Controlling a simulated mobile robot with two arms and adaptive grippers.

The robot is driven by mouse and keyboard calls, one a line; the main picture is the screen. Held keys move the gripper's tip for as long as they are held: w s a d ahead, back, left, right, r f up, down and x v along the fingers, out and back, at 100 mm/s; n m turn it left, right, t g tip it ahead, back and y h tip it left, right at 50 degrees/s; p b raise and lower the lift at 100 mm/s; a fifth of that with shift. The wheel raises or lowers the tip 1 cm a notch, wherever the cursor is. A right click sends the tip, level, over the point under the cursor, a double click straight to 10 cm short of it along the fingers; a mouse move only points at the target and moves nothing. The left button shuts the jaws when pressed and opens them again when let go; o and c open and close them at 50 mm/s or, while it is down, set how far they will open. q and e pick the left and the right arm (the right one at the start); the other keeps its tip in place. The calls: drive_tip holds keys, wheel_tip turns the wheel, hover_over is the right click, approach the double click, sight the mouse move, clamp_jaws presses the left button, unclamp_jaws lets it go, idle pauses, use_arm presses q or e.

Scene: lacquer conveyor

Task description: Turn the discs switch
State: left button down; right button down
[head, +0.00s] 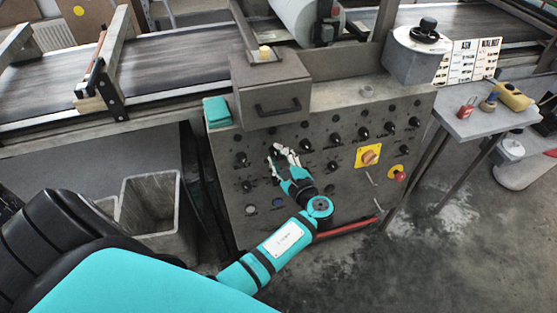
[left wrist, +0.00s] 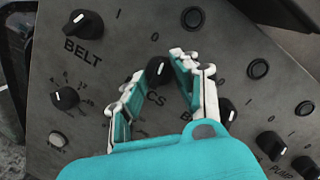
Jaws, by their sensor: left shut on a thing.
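The discs switch (left wrist: 158,69) is a black knob with a pale pointer line on the grey control panel. In the left wrist view, the letters "CS" show below it, and the rest of its label is covered by a finger. My left gripper (head: 279,151) is at the panel front in the head view. In the left wrist view, the two white and teal fingers of the gripper (left wrist: 157,66) stand on either side of the discs switch, shut on it. The fingers hide part of the knob. My right gripper is not in view.
The belt switch (left wrist: 84,24), the pump switch (left wrist: 271,144) and a partly hidden knob (left wrist: 226,111) surround the gripper. A metal box (head: 272,88) juts out above.

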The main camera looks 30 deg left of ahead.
use_arm(q)
drive_tip(key=shift+w+r+n+g+h+b, duration=0.1)
drive_tip(key=shift+n+g+h+b, duration=0.15)
drive_tip(key=shift+n, duration=0.75)
drive_tip(key=shift+r+n+g+h+b, duration=0.15)
drive_tip(key=shift+n+b, duration=0.15)
drive_tip(key=shift+n, duration=0.7)
drive_tip(key=c, duration=1)
unclamp_jaws()
drive_tip(key=shift+f, duration=0.1)
drive_tip(key=shift+d, duration=0.2)
drive_tip(key=v, duration=0.7)
